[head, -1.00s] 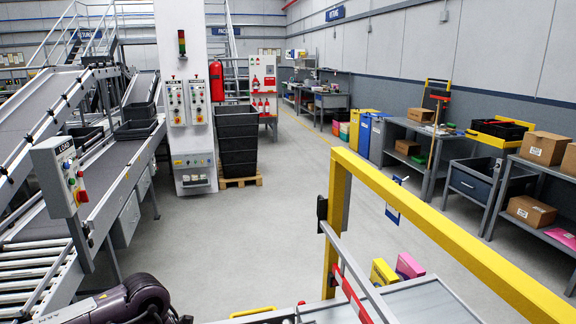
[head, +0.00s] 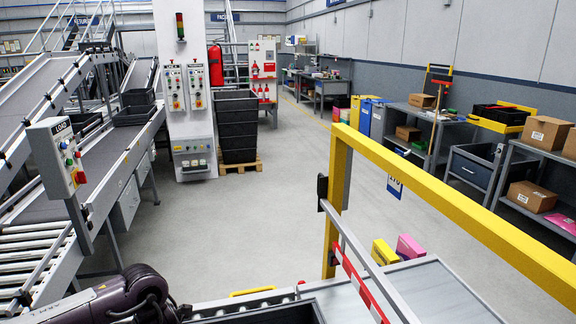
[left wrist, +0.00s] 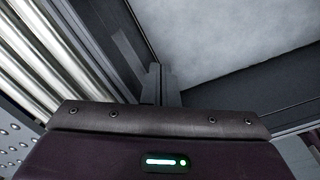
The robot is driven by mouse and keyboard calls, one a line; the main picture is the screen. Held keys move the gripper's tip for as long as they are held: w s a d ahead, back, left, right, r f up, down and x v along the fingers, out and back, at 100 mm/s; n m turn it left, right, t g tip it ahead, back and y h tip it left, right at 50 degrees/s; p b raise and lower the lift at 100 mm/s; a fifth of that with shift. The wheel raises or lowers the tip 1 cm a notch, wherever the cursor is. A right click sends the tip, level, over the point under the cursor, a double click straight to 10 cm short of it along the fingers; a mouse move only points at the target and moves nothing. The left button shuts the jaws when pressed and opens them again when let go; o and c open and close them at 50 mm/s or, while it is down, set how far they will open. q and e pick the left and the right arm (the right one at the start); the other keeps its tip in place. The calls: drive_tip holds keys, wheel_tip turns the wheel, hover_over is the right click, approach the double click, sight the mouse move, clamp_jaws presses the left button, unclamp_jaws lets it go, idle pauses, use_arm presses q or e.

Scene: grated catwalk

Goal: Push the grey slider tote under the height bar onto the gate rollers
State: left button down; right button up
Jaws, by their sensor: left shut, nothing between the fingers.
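The grey slider tote (head: 262,314) shows only as a dark rim and inner wall at the bottom edge of the head view; the rest is cut off. A dark wall that looks like the tote's (left wrist: 262,90) runs across the left wrist view. My left gripper (left wrist: 167,90) is shut and empty, its fingertips at or close to that dark edge; contact cannot be told. Rollers, probably the gate's (head: 255,302), lie beyond the tote. My right gripper is out of view.
A roller conveyor with a control box (head: 58,158) stands at the left. A white column (head: 188,110) and stacked black totes (head: 238,125) stand ahead. Yellow and pink boxes (head: 409,247) sit behind the yellow frame. The middle floor is clear.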

use_arm(q)
drive_tip(key=s+a, duration=0.2)
drive_tip(key=a, duration=0.8)
drive_tip(key=s+a+b, duration=0.1)
drive_tip(key=s+a, duration=0.2)
drive_tip(key=a, duration=0.7)
drive_tip(key=shift+s+a, duration=0.2)
drive_tip(key=shift+a, duration=0.2)
idle(1.3)
drive_tip(key=shift+r, duration=0.1)
wheel_tip(320, 180, up, 8)
drive_tip(key=p, duration=0.6)
drive_tip(key=shift+s+f, duration=0.1)
drive_tip(key=shift+f, duration=0.1)
